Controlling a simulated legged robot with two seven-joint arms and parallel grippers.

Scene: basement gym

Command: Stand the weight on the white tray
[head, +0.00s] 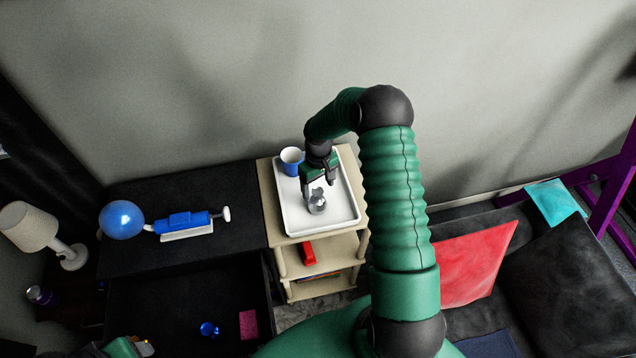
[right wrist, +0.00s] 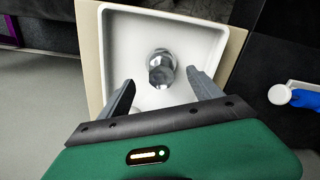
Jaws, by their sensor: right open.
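The shiny silver weight (head: 317,205) is on the white tray (head: 343,222), near its middle, and looks upright. In the right wrist view the weight (right wrist: 161,70) shows from above, on the bare floor of the tray (right wrist: 118,40). My right gripper (head: 319,186) is over the tray, close to the weight. In the right wrist view its two fingers (right wrist: 160,77) are spread, with the weight beyond and between their tips; nothing is held. At the lower left of the head view, part of my left gripper (head: 128,347) shows, its fingers unclear.
A blue and white cup (head: 291,162) stands in the tray's back left corner. The tray tops a cream shelf cart (head: 268,205) with a red object (head: 308,252) below. A dark cabinet (head: 240,190) is at left, holding a blue ball (head: 121,220). A red cushion (head: 470,262) lies at right.

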